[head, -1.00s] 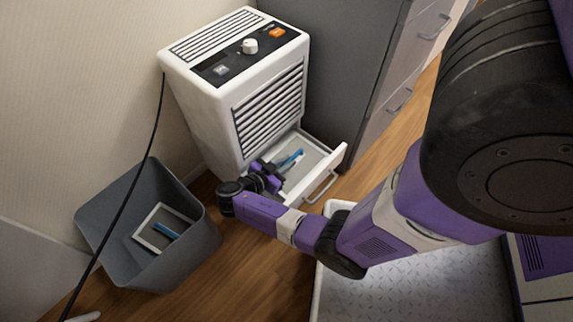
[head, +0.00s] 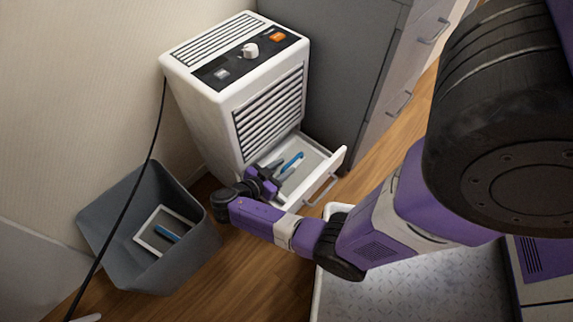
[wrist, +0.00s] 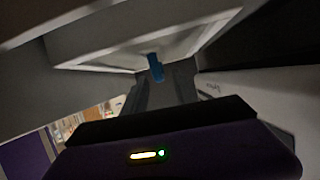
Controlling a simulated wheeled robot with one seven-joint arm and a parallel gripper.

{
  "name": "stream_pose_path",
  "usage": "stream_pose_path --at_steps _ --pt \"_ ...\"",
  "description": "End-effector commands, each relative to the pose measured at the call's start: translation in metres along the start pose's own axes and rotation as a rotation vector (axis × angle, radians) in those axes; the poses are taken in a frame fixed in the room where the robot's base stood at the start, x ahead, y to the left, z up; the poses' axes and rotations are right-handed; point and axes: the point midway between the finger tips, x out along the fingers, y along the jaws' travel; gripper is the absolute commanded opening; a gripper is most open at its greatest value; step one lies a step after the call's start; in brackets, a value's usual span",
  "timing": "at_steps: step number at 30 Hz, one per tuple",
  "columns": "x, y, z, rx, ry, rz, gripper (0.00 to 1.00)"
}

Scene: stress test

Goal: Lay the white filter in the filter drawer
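The filter drawer (head: 336,168) is pulled out low at the front of the white appliance. In the head view a blue strip (head: 292,162) and pale grey surface show inside the drawer. The strip looks like the white filter's tab; I cannot clearly separate the filter's frame from the drawer. My gripper (head: 277,174) reaches over the drawer's left side, next to the strip's near end. In the wrist view the blue tab (wrist: 155,68) shows near the fingertips, narrower than the gap between the fingers, which stand apart. A pale bordered panel lies beyond it.
A grey bin (head: 195,245) on the floor at left holds another framed filter (head: 150,240) with a blue tab. A black cord (head: 125,215) hangs past the bin. A grey cabinet (head: 335,75) stands close to the appliance's right. Wooden floor shows between bin and drawer.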

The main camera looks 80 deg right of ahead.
Motion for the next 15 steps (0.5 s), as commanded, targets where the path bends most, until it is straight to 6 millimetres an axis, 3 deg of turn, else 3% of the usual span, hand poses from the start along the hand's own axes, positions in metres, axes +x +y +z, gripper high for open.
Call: stream_pose_path --at_steps 9,15 --pt "-0.068 -0.001 -0.002 -0.001 -0.001 -0.003 0.33" --pt "-0.094 0.000 -0.001 -0.002 0.000 -0.001 0.33"
